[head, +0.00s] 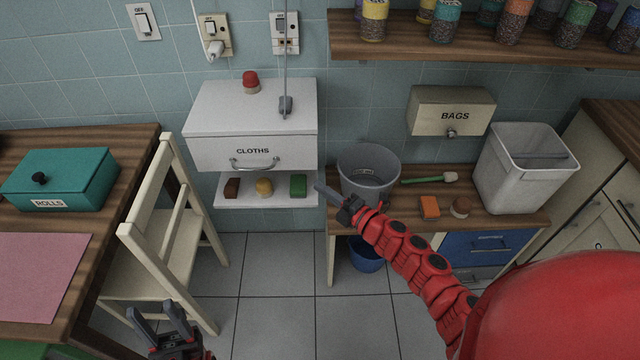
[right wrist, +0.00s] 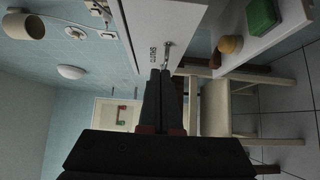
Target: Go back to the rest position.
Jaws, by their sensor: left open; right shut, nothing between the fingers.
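My right gripper (head: 330,193) is shut and empty, held out in front of the grey bucket (head: 385,160) and just right of the shelf under the CLOTHS drawer (head: 253,152). In the right wrist view its closed fingers (right wrist: 161,75) point toward the drawer handle (right wrist: 168,52), apart from it as far as I can tell. The drawer looks shut in the head view. My left gripper (head: 160,316) is open and empty, low at the bottom left, in front of the cream chair (head: 165,235).
The ROLLS box (head: 62,178) and a pink mat (head: 40,275) lie on the left table. Sponges, including a green one (head: 298,185), sit on the low shelf. The tiled floor (head: 280,290) between is free.

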